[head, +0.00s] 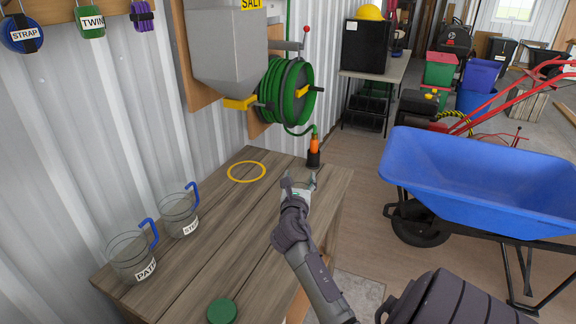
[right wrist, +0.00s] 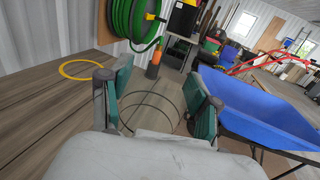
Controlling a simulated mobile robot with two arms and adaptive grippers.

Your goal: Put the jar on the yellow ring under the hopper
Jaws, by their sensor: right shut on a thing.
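My right gripper (head: 300,182) is shut on a clear jar, held over the right side of the wooden bench. In the right wrist view the thin dark rim lines of the jar (right wrist: 150,112) show between the green-padded fingers; the gripper hides much of it in the head view. The yellow ring (head: 246,171) lies bare on the bench, to the left of the gripper; it also shows in the right wrist view (right wrist: 88,69). The grey hopper (head: 226,50), marked SALT, hangs on the wall with a yellow outlet (head: 240,103) above the ring. My left gripper is out of view.
Two clear jugs with blue handles, PATH (head: 133,256) and STEPS (head: 179,212), stand on the bench (head: 210,265) at left. A green lid (head: 222,311) lies near the front. An orange-and-black hose nozzle (head: 314,150) stands behind the gripper. A blue wheelbarrow (head: 480,180) is right.

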